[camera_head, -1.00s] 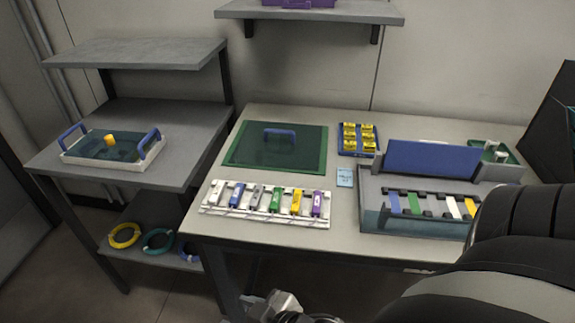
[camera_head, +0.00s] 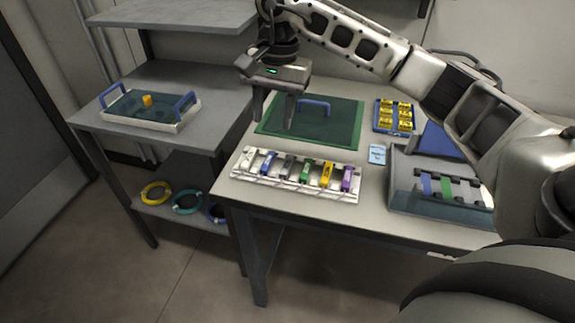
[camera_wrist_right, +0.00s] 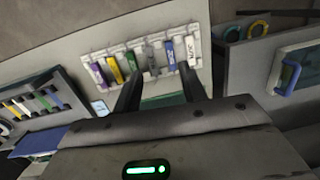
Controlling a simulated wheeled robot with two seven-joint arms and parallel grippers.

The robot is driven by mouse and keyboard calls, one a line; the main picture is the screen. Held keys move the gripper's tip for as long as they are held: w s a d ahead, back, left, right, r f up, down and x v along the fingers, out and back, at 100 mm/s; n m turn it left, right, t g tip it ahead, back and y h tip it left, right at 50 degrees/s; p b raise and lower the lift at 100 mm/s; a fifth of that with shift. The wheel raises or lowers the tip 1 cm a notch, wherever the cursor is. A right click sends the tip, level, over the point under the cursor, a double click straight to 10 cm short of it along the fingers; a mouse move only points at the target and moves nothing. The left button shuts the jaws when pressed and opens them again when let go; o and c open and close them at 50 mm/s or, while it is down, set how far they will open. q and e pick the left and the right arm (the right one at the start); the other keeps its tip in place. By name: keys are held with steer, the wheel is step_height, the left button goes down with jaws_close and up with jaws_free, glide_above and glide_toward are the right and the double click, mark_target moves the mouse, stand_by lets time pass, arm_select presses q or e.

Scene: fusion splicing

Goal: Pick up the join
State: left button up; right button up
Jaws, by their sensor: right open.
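No piece is plainly marked as the join, and I cannot tell which one it is. A white rack (camera_head: 295,190) near the front edge of the table holds a row of coloured pieces: white, blue (camera_head: 268,163), grey (camera_head: 287,167), green (camera_head: 306,173), yellow (camera_head: 326,175) and purple (camera_head: 347,179). The same rack shows in the right wrist view, with the yellow piece (camera_wrist_right: 115,70) and white piece (camera_wrist_right: 192,50). My right gripper (camera_head: 273,122) is open and empty, fingers down, above and behind the rack's left part. Its two fingers (camera_wrist_right: 160,76) stand apart in the wrist view. My left gripper is out of view.
A green panel (camera_head: 345,135) with a blue handle lies behind the rack. A blue tray of yellow pieces (camera_head: 394,116), a card (camera_head: 377,154) and a grey station (camera_head: 410,200) are to the right. A side table bears a handled tray (camera_head: 150,118); coloured coils (camera_head: 187,202) lie below.

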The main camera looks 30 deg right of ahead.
steer(key=d+r+h, duration=0.1)
steer(key=d, duration=0.1)
glide_above(288, 164)
steer(key=f, duration=0.9)
steer(key=shift+a+f+p, duration=0.15)
steer(key=shift+a+p, duration=0.05)
steer(key=shift+p, duration=0.2)
steer(key=shift+d+f+p, duration=0.15)
steer(key=shift+f+p, duration=0.45)
steer(key=shift+f, duration=2.35)
jaws_close()
